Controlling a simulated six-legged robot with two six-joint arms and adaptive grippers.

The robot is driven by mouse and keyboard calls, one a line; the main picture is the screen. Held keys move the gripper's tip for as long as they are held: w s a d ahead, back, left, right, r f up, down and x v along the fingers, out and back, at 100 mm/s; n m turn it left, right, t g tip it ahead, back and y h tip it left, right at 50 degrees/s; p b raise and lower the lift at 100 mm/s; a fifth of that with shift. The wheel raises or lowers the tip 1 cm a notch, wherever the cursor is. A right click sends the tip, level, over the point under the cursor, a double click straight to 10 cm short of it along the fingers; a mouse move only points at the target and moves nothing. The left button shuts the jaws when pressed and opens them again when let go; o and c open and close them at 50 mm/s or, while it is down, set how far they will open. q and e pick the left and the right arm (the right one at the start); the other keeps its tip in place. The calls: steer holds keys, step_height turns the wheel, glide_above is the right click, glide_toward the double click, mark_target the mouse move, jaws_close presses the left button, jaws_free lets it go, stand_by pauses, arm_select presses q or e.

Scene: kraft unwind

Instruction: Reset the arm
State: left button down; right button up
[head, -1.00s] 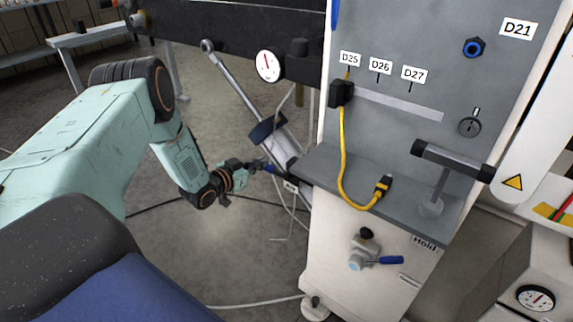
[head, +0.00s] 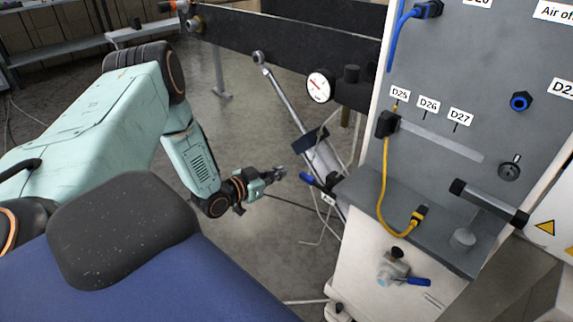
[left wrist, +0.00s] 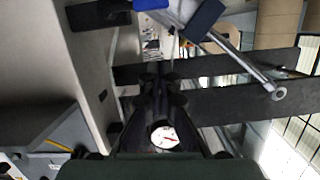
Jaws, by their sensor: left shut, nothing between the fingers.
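My left arm comes in from the left in the head view. Its left gripper (head: 280,173) is shut with nothing held, in free air just left of a blue-handled valve lever (head: 308,179). A small gap shows between the fingertips and that lever. In the left wrist view the dark gripper fingers (left wrist: 158,82) lie close together and point up the picture. A blue part (left wrist: 150,4) shows at the top edge of that view, beyond the tips. My right gripper is in neither view.
A grey-and-white control cabinet (head: 440,158) with a yellow cable (head: 383,180) stands at the right. A metal cylinder (head: 290,108) slants behind the gripper, below a dark beam (head: 250,45) with a round gauge (head: 319,86). Open floor (head: 255,235) lies below the gripper.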

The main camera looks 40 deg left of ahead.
arm_select(q)
steer(key=shift+s, duration=0.2)
steer(key=shift+s+a, duration=0.1)
stand_by(0.4)
